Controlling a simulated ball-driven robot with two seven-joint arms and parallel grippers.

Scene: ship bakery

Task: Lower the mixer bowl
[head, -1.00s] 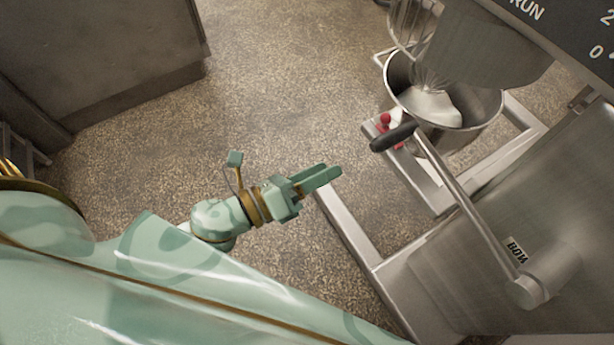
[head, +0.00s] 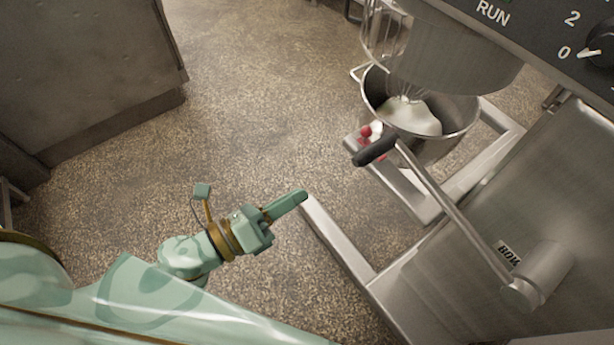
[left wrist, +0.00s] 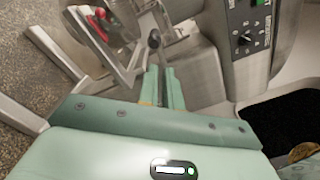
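The steel mixer bowl (head: 445,147) hangs under the mixer head with white contents (head: 412,116) inside. A wire guard and whisk wires show above it. The bowl lever (head: 445,195) is a steel rod from a hub (head: 540,275) on the mixer column, ending in a black grip (head: 375,150) in front of the bowl. My left gripper (head: 300,197) is empty, left of and below the grip and apart from it. In the left wrist view its two fingers (left wrist: 163,88) show a narrow gap, with the lever grip (left wrist: 154,40) beyond them. My right gripper is out of view.
The mixer's base legs (head: 338,240) run along the floor near my left gripper. A control panel (head: 540,30) is at the upper right. A grey cabinet (head: 80,70) stands at the left, with clear floor between.

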